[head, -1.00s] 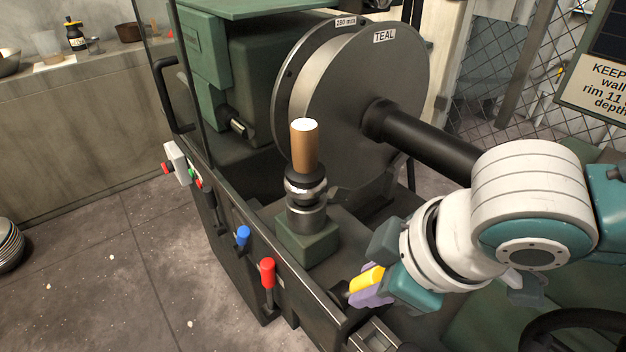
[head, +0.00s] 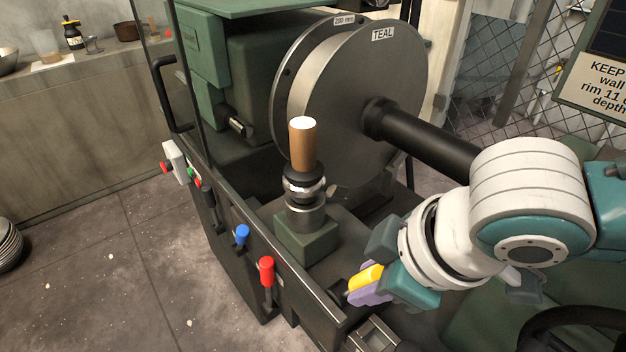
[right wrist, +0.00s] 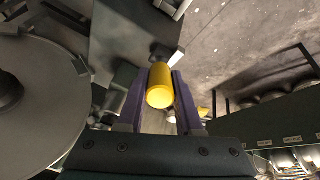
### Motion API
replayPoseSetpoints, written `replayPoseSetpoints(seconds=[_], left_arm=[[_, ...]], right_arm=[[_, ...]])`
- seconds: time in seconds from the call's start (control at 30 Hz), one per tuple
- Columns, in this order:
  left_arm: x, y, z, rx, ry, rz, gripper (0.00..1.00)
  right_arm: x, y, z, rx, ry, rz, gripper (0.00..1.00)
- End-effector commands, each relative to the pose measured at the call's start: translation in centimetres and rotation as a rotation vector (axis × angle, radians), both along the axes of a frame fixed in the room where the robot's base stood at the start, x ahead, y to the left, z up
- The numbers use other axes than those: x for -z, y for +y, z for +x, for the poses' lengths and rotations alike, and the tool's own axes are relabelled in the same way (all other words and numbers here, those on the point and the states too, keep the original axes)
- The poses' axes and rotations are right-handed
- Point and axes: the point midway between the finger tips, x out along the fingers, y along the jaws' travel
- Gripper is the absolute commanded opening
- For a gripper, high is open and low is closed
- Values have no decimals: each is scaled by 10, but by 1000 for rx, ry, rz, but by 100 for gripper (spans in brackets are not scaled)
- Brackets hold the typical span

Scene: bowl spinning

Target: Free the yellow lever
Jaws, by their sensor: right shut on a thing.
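The yellow lever (head: 365,277) is at the front right of the machine, its yellow grip between the purple fingers of my right gripper (head: 368,284). In the right wrist view the round end of the yellow lever (right wrist: 160,95) faces the camera, with one finger of the gripper (right wrist: 160,100) against each side. My right gripper is shut on it. The lever's lower part is mostly hidden by the fingers. My left gripper is not in view.
A red lever (head: 267,272) and a blue lever (head: 242,235) stand along the front rail to the left. A wooden-handled post (head: 302,146) rises behind them. A large disc (head: 350,110) marked TEAL stands behind, with a dark shaft (head: 430,138) above my right wrist.

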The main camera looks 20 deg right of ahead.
Motion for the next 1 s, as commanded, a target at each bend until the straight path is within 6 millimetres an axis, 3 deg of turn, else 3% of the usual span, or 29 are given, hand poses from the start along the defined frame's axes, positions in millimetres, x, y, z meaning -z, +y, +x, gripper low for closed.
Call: replayPoseSetpoints(seconds=[0.37, 0.7, 1.0], left_arm=[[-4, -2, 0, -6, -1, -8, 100], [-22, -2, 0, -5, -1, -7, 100], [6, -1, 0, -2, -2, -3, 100]], right_arm=[[-2, 1, 2, 1, 20, -7, 0], [-10, 8, 20, 2, 191, -67, 0], [-4, 17, 41, 0, 406, -143, 0]])
